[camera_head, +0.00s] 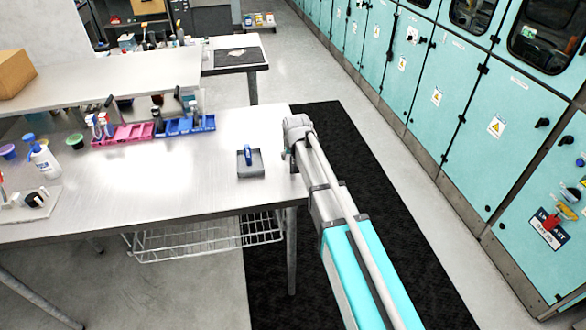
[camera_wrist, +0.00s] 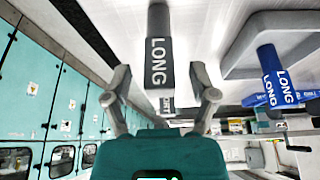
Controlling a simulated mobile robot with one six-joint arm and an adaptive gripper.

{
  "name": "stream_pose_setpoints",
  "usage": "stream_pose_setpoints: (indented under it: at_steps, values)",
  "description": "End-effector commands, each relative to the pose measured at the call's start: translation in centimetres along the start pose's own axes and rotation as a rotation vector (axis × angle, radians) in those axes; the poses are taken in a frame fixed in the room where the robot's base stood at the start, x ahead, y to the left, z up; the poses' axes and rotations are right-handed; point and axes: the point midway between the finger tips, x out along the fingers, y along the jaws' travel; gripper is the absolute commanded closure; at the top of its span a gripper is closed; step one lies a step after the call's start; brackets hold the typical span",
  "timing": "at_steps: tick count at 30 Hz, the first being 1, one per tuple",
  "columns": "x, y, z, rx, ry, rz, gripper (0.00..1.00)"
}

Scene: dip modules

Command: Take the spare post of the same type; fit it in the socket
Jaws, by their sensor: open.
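In the wrist view, which looks upside down, my gripper (camera_wrist: 162,72) is open. A dark grey post (camera_wrist: 157,55) marked LONG lines up between its fingertips, with a gap on each side; I cannot tell its depth between them. In the head view my gripper (camera_head: 298,126) is at the bench's right edge, its fingers hardly visible, and the dark post is not visible. A blue post (camera_head: 248,154) stands on a grey block (camera_head: 252,171) just left of my gripper. In the wrist view the blue post (camera_wrist: 276,72) is also marked LONG. No empty socket is clearly visible.
The bare metal bench (camera_head: 190,180) is clear around the block. Pink bins (camera_head: 130,134) and blue bins (camera_head: 185,126) line its back, with a white bottle (camera_head: 43,160) at left. Teal cabinets (camera_head: 440,90) stand across the aisle at right.

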Motion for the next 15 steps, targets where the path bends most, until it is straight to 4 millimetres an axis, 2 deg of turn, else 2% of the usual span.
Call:
stream_pose_setpoints:
  at_steps: [15]
  values:
    - [-0.03, 0.08, -0.01, 0.001, 0.000, 0.000, 0.26]
